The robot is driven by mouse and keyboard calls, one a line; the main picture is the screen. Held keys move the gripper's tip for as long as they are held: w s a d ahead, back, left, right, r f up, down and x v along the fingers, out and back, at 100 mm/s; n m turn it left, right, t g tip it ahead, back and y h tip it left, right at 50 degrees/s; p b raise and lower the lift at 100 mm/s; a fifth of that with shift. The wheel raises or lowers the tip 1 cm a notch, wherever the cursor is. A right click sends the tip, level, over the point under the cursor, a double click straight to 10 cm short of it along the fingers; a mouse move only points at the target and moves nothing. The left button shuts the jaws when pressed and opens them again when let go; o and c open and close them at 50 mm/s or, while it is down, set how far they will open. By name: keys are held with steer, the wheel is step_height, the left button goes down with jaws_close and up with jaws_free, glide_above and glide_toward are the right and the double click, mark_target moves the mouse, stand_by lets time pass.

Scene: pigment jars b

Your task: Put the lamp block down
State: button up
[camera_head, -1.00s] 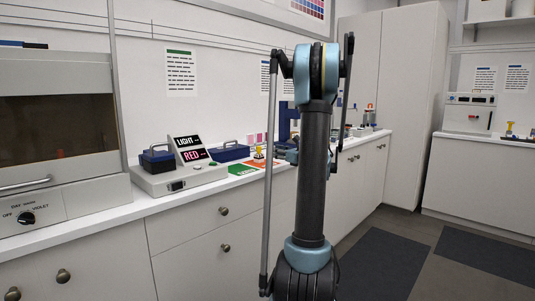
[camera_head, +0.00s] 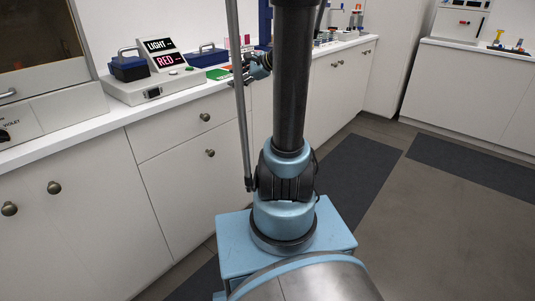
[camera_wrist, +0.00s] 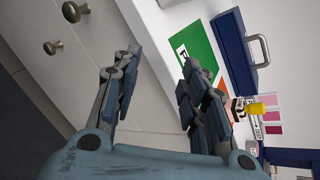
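Two dark blue blocks with grey handles are in view, and I cannot tell which is the lamp block. One block (camera_head: 129,67) sits on the left of the white device with the LIGHT and RED displays. The other block (camera_head: 207,57) stands on the counter right of that device; it also shows at the upper right of the wrist view (camera_wrist: 233,50). My gripper (camera_wrist: 163,60) is open, with nothing visible between its fingers. In the head view my gripper (camera_head: 258,66) is at the counter's front edge, partly hidden by my arm.
A green card (camera_wrist: 188,50) and an orange card (camera_wrist: 224,88) lie on the counter beside the blue block. A small yellow-topped item (camera_wrist: 262,108) stands near them. The white device (camera_head: 155,88) is to the left. Drawer fronts with knobs (camera_head: 205,117) are below.

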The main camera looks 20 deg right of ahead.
steer(key=s+a+f+n+g+h, duration=0.1)
steer(key=s+f+n, duration=0.2)
steer(key=s, duration=0.3)
steer(key=s+f+n+g+h, duration=0.2)
steer(key=s+f+n, duration=0.1)
steer(key=s, duration=0.3)
steer(key=s+a+f+n+g+h, duration=0.1)
steer(key=s+f+n, duration=0.25)
steer(key=s, duration=0.25)
steer(key=s+d+f+n+g+h, duration=0.1)
steer(key=s+d+f+n+h, duration=0.1)
steer(key=s, duration=0.5)
steer(key=s+d+f+n+g+h, duration=0.1)
steer(key=s+d+f+n+h, duration=0.2)
steer(key=s+d+f+n, duration=0.1)
steer(key=s+f+n, duration=0.1)
steer(key=s+n, duration=0.1)
steer(key=shift+s+d, duration=0.25)
steer(key=shift+s, duration=0.1)
steer(key=shift+n, duration=0.25)
steer(key=shift+w+f, duration=0.25)
steer(key=shift+w, duration=0.3)
steer(key=shift+s, duration=0.1)
steer(key=shift+c, duration=0.8)
steer(key=shift+a, duration=0.1)
